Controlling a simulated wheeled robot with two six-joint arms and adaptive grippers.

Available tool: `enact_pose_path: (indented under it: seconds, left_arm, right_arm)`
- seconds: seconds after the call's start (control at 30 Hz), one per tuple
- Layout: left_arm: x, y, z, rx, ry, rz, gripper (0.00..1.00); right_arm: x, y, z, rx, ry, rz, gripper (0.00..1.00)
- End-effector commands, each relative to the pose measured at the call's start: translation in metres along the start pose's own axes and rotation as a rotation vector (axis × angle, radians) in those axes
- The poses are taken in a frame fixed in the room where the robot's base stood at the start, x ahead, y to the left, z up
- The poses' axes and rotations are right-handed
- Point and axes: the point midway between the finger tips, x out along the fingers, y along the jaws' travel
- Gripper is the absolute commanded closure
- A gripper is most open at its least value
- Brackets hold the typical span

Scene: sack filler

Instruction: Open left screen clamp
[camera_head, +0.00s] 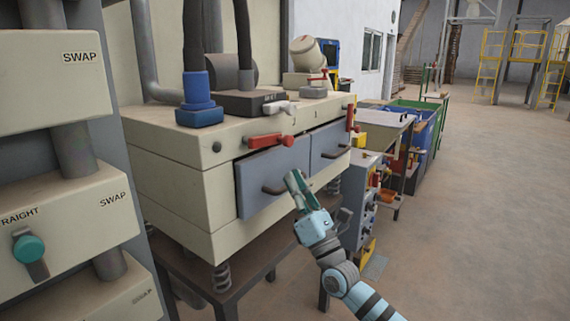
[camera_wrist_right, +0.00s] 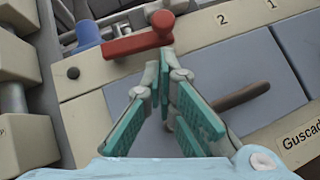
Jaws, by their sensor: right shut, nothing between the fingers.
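The left screen clamp (camera_head: 271,139) is a red handle on the front top edge of the cream sifter box, above the left grey screen drawer (camera_head: 260,186). Its handle lies roughly along that edge. In the right wrist view the red clamp (camera_wrist_right: 135,44) lies just beyond my fingertips; I cannot tell whether they touch it. My right gripper (camera_head: 291,176) is in front of the drawer, below the clamp. In the wrist view the teal-padded fingers (camera_wrist_right: 165,62) meet at their tips, with nothing between them. My left gripper is not in view.
A second red clamp (camera_head: 351,117) stands upright at the right screen drawer (camera_head: 328,142). Drawer handles stick out, the left one (camera_head: 274,189) close to my gripper. A cream panel with a teal knob (camera_head: 28,248) is at left. Open floor (camera_head: 480,200) lies to the right.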

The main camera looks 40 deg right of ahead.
Motion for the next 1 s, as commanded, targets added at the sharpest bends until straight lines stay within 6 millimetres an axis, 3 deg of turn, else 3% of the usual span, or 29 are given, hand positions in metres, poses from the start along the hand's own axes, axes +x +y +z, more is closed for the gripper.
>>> enact_pose_path:
  seconds: [0.1,0.3,0.67,0.87,1.0]
  left_arm:
    - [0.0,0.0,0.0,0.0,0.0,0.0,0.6]
    - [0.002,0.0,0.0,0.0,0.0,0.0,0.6]
    - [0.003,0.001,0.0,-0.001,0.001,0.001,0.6]
    - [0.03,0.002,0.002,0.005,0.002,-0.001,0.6]
    - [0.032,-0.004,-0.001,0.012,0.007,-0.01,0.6]
  right_arm:
    - [0.023,0.0,0.001,0.001,-0.003,0.0,1.0]
    - [0.045,-0.001,-0.001,0.001,0.001,-0.001,1.0]
    - [0.048,-0.001,-0.001,0.002,0.001,-0.001,1.0]
    - [0.057,-0.006,0.009,0.001,-0.001,-0.001,1.0]
    - [0.063,-0.005,0.015,0.002,-0.001,-0.001,1.0]
